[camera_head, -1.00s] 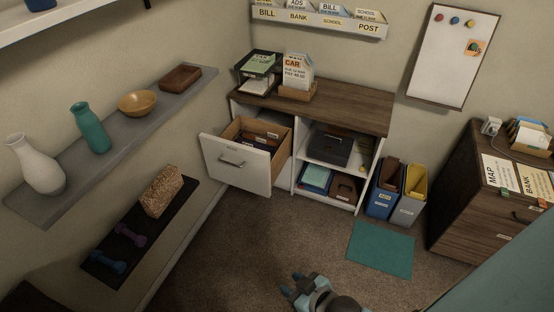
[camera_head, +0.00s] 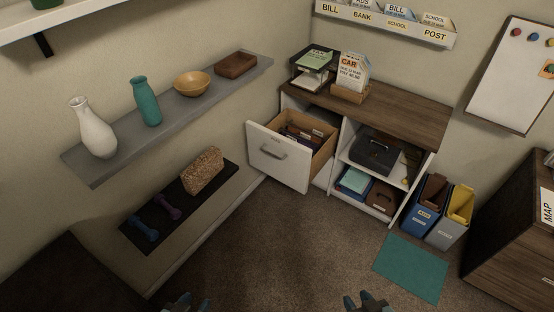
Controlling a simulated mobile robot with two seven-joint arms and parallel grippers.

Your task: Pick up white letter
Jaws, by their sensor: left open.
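White letters stand in a wooden holder (camera_head: 349,92) on the cabinet; the front white letter (camera_head: 352,70) has an orange CAR heading. More whitish letters (camera_head: 396,13) stand in the wall rack marked BILL, BANK, SCHOOL and POST. I cannot tell which one is the task's letter. My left gripper (camera_head: 190,302) is at the bottom edge, left of centre, open and empty, far from the letters. My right gripper (camera_head: 362,301) is at the bottom edge, right of centre; its fingers look apart with nothing between them. Both are partly cut off by the frame.
An open drawer (camera_head: 279,154) juts from the wooden-topped cabinet (camera_head: 400,110). A paper tray (camera_head: 312,75) sits beside the holder. Blue and grey file boxes (camera_head: 426,205) and a teal mat (camera_head: 411,268) are on the floor. Wall shelves (camera_head: 82,165) line the left. The carpet between is clear.

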